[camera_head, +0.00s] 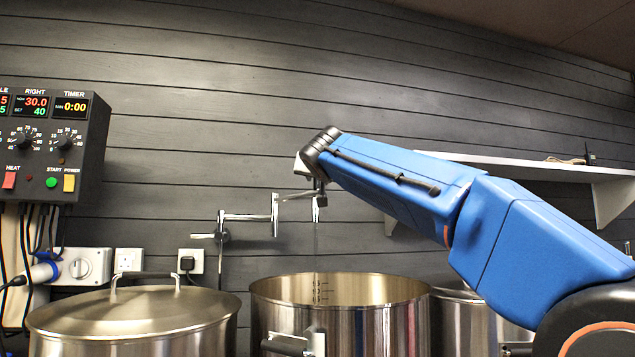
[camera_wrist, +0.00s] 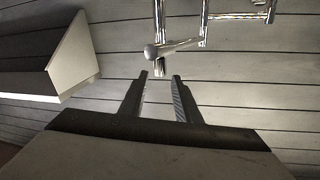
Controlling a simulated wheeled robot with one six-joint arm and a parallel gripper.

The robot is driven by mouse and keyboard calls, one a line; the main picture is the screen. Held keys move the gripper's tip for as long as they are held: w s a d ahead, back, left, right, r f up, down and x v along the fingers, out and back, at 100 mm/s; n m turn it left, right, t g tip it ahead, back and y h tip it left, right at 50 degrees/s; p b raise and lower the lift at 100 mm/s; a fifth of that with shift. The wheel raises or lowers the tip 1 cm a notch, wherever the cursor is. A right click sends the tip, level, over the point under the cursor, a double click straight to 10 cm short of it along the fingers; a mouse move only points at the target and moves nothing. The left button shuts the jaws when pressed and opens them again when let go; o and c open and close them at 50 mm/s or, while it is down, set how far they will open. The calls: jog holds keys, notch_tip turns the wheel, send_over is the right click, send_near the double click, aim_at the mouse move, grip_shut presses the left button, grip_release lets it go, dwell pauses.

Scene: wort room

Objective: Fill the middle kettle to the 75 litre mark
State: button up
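The middle kettle (camera_head: 375,320) is a steel pot without a lid, its inner wall showing dark level marks (camera_head: 320,291); their numbers are too small to read and its water level is hidden. A jointed chrome filler tap (camera_head: 250,217) reaches from the wall, its spout (camera_head: 316,213) above this kettle. A faint line shows below the spout; I cannot tell whether water runs. My gripper (camera_wrist: 161,77) is open and empty in the wrist view. The tap's lever with a round end (camera_wrist: 152,51) lies just ahead of the fingertips, apparently apart from them. In the head view my arm mostly hides the gripper.
A lidded kettle (camera_head: 130,312) stands left, and another kettle (camera_head: 465,318) stands right, partly behind my arm. A control box (camera_head: 50,145) and sockets (camera_head: 128,260) are on the left wall. A white shelf (camera_head: 530,168) sticks out at right; it also shows in the wrist view (camera_wrist: 75,55).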

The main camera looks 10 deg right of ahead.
jog(key=shift+s+a, duration=0.25)
jog(key=shift+s, duration=1)
jog(key=shift+s+a, duration=0.25)
jog(key=shift+s, duration=1)
